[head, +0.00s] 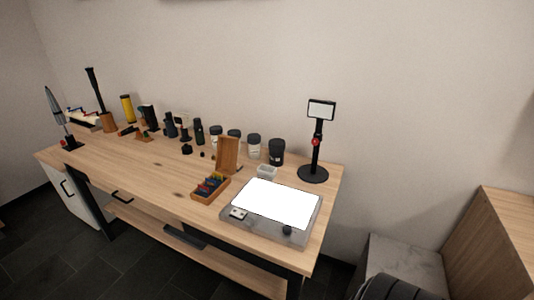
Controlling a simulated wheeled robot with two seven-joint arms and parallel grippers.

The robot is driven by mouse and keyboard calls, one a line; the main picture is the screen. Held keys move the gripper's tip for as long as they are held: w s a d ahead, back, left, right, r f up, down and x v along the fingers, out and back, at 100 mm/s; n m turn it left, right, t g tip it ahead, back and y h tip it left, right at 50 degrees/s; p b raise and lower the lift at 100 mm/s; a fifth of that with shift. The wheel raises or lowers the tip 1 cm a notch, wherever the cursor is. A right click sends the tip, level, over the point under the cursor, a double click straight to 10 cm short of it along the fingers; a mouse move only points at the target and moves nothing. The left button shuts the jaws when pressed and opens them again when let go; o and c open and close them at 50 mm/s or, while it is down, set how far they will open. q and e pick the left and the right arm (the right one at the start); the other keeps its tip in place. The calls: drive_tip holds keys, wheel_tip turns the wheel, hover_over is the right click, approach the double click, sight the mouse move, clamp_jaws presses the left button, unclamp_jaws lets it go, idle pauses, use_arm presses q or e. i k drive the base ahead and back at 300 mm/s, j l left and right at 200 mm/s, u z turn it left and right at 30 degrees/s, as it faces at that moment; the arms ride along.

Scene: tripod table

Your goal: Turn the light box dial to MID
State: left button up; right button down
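The light box (312,221) lies at the right front end of the wooden table, and its top panel glows bright white. A small dark round dial (287,230) sits on its front strip, towards the right. Any marks around the dial are too small to read, so I cannot tell its setting. A pale plate with dark spots (238,213) sits at the left of the same strip. Neither of my grippers is in the head view.
A black stand with a lit panel (313,174) stands behind the light box. A wooden box with coloured pieces (210,188) is on its left. Dark jars (277,152) and bottles line the table's back. A grey block (402,258) and wooden cabinet (503,240) are at right.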

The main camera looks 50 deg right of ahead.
sight(286, 230)
drive_tip(key=z, duration=1.5)
